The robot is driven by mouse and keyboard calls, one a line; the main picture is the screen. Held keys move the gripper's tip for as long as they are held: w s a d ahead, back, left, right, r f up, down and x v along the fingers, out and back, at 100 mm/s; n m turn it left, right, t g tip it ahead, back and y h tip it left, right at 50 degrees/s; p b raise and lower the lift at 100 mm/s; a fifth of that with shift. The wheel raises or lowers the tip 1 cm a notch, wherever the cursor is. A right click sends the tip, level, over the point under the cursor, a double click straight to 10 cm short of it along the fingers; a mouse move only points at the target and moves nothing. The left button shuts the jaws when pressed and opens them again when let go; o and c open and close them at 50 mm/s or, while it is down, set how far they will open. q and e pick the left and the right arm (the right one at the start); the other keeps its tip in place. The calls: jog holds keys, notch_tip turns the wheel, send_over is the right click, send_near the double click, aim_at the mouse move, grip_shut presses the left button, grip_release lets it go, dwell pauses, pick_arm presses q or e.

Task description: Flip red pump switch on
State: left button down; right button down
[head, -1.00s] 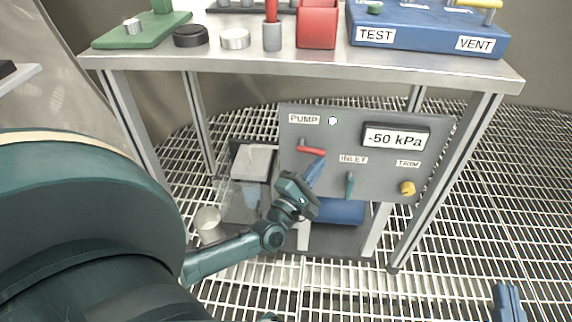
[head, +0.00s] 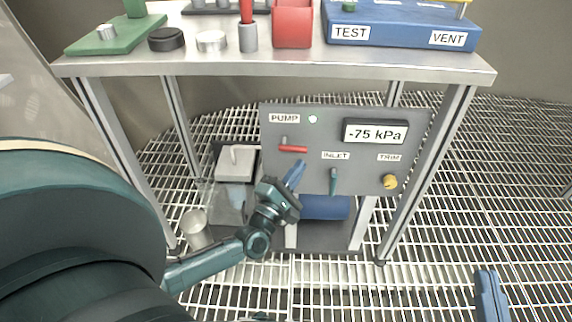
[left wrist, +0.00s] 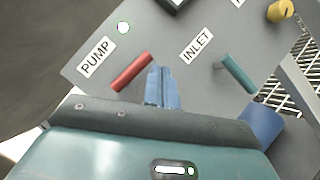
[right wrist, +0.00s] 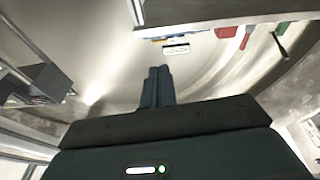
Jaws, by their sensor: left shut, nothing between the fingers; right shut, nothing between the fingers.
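The red pump switch (head: 293,149) is a lever under the PUMP label on a grey panel (head: 275,170). It lies nearly level, its free end to the right. A small pale green light (head: 312,119) shows beside the label. My left gripper (head: 298,166) is shut and empty, its blue fingertips just below the lever's right end. In the left wrist view the red lever (left wrist: 131,72) is left of the shut fingers (left wrist: 161,88), with a small gap visible. My right gripper (head: 488,292) is shut and empty at the lower right, far from the panel.
The panel's display (head: 375,132) reads -75 kPa. A teal INLET lever (head: 333,181) hangs to the right of my left gripper, with a yellow TRIM knob (head: 390,181) beyond. The steel table (head: 290,64) stands above, its legs beside the panel.

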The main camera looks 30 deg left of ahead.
pick_arm(q)
jog(key=p+v, duration=0.1)
jog(key=v, duration=1)
jog(key=shift+s+p, duration=0.3)
